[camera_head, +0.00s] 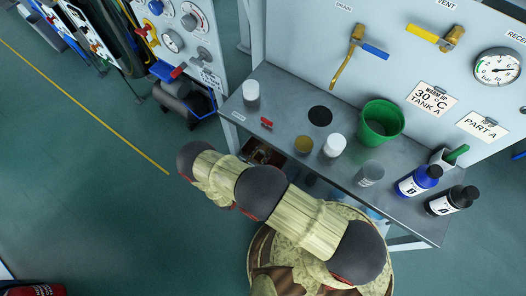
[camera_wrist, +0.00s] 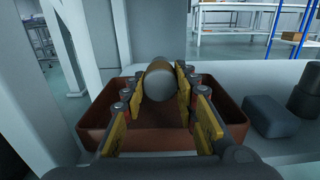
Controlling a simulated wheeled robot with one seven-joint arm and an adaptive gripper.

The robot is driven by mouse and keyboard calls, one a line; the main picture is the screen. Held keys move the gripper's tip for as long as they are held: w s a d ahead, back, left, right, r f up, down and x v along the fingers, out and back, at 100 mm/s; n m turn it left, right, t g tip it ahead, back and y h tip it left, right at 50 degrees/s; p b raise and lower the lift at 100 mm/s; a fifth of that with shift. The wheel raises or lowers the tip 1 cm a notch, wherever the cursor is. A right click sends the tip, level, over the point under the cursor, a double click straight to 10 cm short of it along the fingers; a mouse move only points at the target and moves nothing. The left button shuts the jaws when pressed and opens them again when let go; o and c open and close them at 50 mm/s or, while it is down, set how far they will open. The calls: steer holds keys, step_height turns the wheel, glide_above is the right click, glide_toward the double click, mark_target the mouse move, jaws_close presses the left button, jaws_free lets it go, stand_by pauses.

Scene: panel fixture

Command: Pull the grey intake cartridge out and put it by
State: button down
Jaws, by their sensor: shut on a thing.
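In the wrist view a grey cylinder with a brownish upper side (camera_wrist: 158,82), seemingly the intake cartridge, sits between the yellow-padded fingers of my gripper (camera_wrist: 160,84). The gripper is shut on it. Its rounded end faces the camera, and its far end is hidden. The cylinder is above the inside of a reddish-brown tray (camera_wrist: 88,118); I cannot tell whether it touches the tray's floor or far wall.
The tray stands on a pale lower shelf (camera_wrist: 290,158), with a grey block (camera_wrist: 269,115) and dark cylinders (camera_wrist: 304,96) at right. The bench top (camera_head: 290,95) above holds a green bucket (camera_head: 380,122), jars and bottles. White legs (camera_wrist: 68,50) stand at left.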

steer(key=c, duration=1.4)
jaws_free()
steer(key=shift+o, duration=0.4)
steer(key=v, duration=1.2)
